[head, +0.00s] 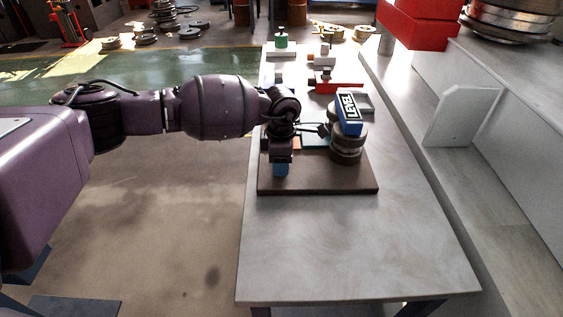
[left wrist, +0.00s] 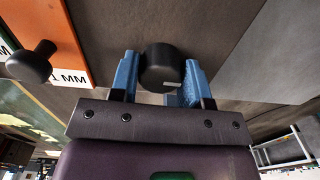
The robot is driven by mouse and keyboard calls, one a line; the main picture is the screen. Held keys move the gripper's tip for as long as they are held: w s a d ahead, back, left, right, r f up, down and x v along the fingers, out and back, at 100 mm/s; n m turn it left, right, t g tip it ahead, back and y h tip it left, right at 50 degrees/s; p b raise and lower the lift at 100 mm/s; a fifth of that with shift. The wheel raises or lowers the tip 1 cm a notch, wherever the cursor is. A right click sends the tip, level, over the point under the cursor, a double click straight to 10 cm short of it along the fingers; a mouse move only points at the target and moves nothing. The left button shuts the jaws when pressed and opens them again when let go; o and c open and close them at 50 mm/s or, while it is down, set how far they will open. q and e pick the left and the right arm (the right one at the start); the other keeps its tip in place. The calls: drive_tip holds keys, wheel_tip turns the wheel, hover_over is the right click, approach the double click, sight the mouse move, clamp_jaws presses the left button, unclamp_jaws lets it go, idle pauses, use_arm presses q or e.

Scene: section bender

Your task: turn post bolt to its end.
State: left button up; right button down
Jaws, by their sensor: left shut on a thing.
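My left gripper (head: 281,168) is low over the left part of the dark baseplate (head: 318,184) on the table. In the left wrist view, the blue fingers of my left gripper (left wrist: 161,82) stand on either side of a black round head (left wrist: 160,66) with a small white mark, apparently the post bolt. The gripper is shut on it. In the head view the bolt is hidden by the gripper. A round, stacked bender part (head: 347,146) stands on the right of the baseplate, with a blue block marked LEVEL (head: 350,127) on top. My right gripper is in neither view.
An orange plate marked MM (left wrist: 62,62) with a black knob (left wrist: 33,62) lies beside the gripper. Red and grey devices (head: 335,86) stand farther back on the table (head: 350,245). The table's front is clear. A long bench (head: 470,180) runs along the right.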

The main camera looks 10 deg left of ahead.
use_arm(q)
drive_tip(key=shift+m+b, duration=0.35)
drive_tip(key=shift+m, duration=1.25)
drive_tip(key=o, duration=0.9)
drive_tip(key=shift+r, duration=0.1)
wheel_tip(320, 180, up, 11)
drive_tip(key=shift+f+p, duration=0.15)
drive_tip(key=shift+p, duration=0.35)
